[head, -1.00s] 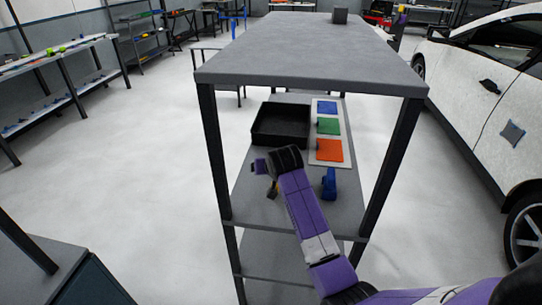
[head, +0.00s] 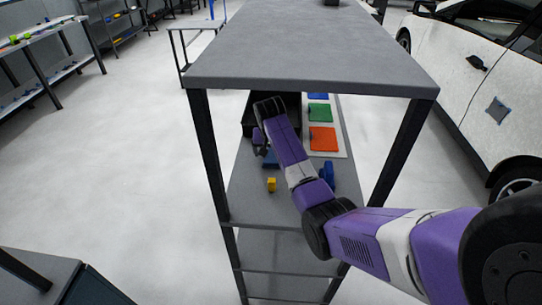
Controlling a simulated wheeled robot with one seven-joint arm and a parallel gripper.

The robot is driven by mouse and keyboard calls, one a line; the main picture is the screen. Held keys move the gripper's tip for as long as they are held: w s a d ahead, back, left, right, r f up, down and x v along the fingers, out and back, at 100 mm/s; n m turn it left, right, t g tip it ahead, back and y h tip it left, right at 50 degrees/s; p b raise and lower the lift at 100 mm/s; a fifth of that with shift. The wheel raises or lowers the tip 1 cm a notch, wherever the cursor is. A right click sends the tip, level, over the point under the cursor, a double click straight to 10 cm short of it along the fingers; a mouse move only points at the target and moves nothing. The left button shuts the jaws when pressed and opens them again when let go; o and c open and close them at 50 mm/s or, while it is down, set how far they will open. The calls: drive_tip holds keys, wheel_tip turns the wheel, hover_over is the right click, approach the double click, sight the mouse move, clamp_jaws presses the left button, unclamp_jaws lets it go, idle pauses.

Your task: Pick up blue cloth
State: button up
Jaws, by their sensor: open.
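The blue cloth (head: 318,96) lies flat at the far end of a pale board, partly cut off by the tabletop edge above. A green cloth (head: 320,113) and an orange cloth (head: 323,139) lie nearer on the same board. My gripper (head: 259,144) is open, seen small and partly hidden by my purple arm. It is over the shelf, left of and nearer than the blue cloth, apart from it. A small blue item (head: 270,159) shows just below my gripper; its kind is unclear.
A black tray (head: 247,115) sits behind my arm. A yellow item (head: 271,184) and a blue tool (head: 328,174) are on the shelf (head: 250,200). The grey tabletop (head: 310,55) and its dark legs frame the shelf. A white car stands at right.

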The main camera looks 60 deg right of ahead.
sight(271, 156)
drive_tip(key=shift+x, duration=0.85)
drive_tip(key=c, duration=1.4)
drive_tip(key=shift+r, duration=0.1)
drive_tip(key=shift+c, duration=0.2)
wheel_tip(271, 156, up, 10)
drive_tip(key=b, duration=0.2)
